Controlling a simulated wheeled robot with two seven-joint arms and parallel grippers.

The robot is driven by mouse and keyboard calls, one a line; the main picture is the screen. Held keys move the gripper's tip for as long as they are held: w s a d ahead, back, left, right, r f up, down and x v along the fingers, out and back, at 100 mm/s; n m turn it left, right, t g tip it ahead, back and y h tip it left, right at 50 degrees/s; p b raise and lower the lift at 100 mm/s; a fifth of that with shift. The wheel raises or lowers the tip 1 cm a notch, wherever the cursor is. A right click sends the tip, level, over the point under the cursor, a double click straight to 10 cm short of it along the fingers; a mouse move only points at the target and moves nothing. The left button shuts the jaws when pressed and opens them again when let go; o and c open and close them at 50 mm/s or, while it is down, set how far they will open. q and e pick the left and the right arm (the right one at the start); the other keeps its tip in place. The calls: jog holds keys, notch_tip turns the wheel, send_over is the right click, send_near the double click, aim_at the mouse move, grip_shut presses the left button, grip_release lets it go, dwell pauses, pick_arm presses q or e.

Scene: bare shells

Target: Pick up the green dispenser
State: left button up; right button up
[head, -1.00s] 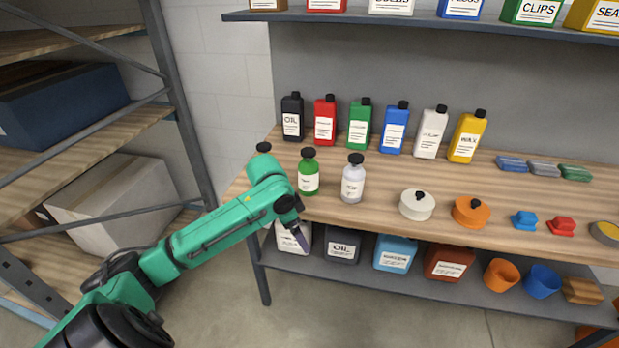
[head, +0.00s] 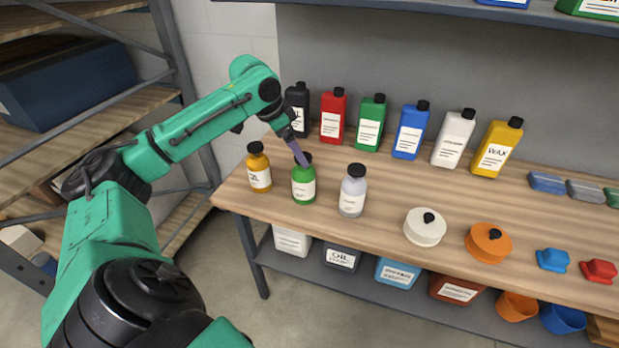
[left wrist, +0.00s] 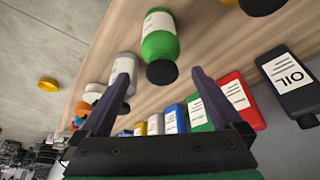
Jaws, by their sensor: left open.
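The green dispenser (head: 303,192), a round bottle with a black cap and white label, stands upright on the workbench top between an amber bottle (head: 260,178) and a clear bottle (head: 352,200). It also shows at the top of the left wrist view (left wrist: 162,46), its black cap pointing towards me. My left gripper (head: 303,160) is at the dispenser's cap in the head view and partly covers it. In the left wrist view the gripper's (left wrist: 160,75) two fingers are spread and empty, with the cap between and just beyond the tips. I cannot tell whether they touch. My right gripper is not in view.
A row of rectangular jugs, among them a green one (head: 371,125) and a red one (head: 333,118), stands behind. A white lidded pot (head: 424,228) and an orange one (head: 488,244) stand to the right. A lower shelf holds more containers.

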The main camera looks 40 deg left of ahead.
aim_at(307, 172)
pick_arm(q)
jog(key=f, duration=0.1)
jog(key=f+p, duration=0.1)
jog(key=f, duration=0.1)
jog(key=shift+w+d+f, duration=0.1)
jog(key=shift+d, duration=0.3)
jog(key=x, duration=0.2)
jog(key=p+x, duration=0.1)
jog(key=x, duration=0.1)
jog(key=w+p+x, duration=0.1)
jog(key=x, duration=0.1)
jog(key=shift+a+f, duration=0.15)
jog(key=shift+a, duration=0.1)
jog(key=shift+w+f, duration=0.1)
jog(key=shift+f, duration=0.4)
jog(key=c, duration=1.3)
grip_shut()
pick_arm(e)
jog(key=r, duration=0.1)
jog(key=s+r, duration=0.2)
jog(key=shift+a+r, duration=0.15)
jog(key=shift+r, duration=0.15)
